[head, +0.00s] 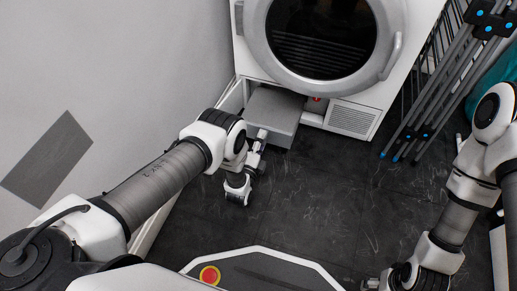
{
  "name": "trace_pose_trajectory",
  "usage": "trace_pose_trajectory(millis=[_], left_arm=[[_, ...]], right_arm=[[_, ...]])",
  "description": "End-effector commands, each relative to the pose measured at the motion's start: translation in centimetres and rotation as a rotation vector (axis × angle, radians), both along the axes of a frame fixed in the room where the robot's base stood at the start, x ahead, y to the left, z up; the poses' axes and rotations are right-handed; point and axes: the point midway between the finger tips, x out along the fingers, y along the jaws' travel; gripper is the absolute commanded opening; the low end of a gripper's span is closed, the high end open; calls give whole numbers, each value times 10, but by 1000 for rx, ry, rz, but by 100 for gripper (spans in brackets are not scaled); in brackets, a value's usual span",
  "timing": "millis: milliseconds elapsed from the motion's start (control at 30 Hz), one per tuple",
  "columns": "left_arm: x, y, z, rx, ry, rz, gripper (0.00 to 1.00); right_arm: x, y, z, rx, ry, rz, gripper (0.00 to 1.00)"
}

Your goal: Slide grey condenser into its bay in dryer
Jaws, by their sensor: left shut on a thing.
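The white dryer (409,72) stands at the top middle with its round dark door shut. The grey condenser (272,113) is a box at the dryer's lower left. It sticks out of the front toward me, and its far end meets the dryer at the bay, which it hides. I cannot tell how deep it sits. My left gripper (257,147) is at the near face of the condenser, shut on it. My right gripper (377,283) is at the bottom edge, away from the dryer, partly cut off; its fingers are unclear.
A folded drying rack (437,88) with blue-tipped legs leans right of the dryer, beside a teal item (499,68). A grey wall and white skirting run along the left. The dark floor (320,190) in the middle is clear.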

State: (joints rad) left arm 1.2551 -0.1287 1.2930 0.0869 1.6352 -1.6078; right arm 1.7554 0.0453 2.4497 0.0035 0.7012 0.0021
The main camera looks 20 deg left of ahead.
Motion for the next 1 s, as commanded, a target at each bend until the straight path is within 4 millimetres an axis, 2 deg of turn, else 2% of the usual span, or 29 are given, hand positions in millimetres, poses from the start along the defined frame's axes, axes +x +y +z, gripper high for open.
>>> trace_pose_trajectory(millis=[300, 500, 1000], left_arm=[[30, -1, -1, 0, -6, 0, 0], [42, -1, 0, 0, -5, 0, 0], [45, -1, 2, 0, -4, 0, 0]], right_arm=[[2, 0, -21, -1, -4, -3, 72], [3, -1, -29, -1, -10, -1, 72], [4, -1, -29, -2, -11, 0, 72]])
